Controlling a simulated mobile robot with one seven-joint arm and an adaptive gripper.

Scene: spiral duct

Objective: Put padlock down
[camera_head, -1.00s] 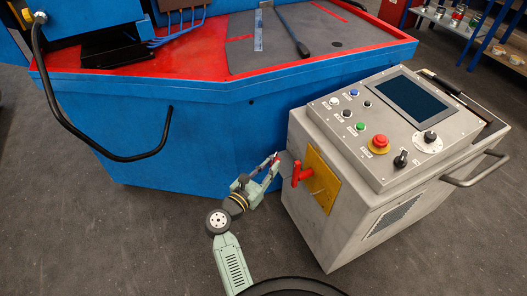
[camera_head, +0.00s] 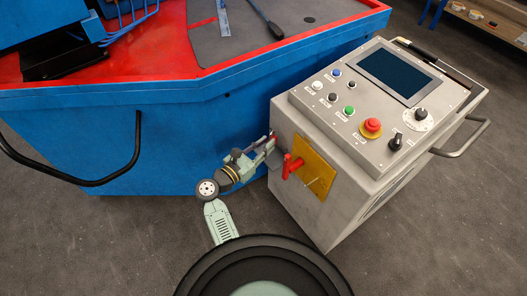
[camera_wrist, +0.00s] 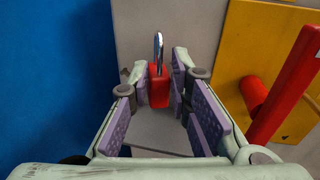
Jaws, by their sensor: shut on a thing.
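The padlock (camera_wrist: 159,92) has a red body and a shiny metal shackle pointing up. It is upright between the fingertips of my gripper (camera_wrist: 163,82), which is shut on it. In the head view my gripper (camera_head: 269,145) is beside the left side of the grey console, and only a small red bit of the padlock shows there. A grey ledge (camera_wrist: 152,133) lies below the fingers in the wrist view. I cannot tell whether the padlock's bottom touches it.
The grey console (camera_head: 337,205) has a yellow plate (camera_head: 318,177) with a red handle (camera_head: 291,165) close to the right of my gripper. The blue machine base (camera_head: 170,145) is to the left and behind. Open floor (camera_head: 440,240) lies at the right.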

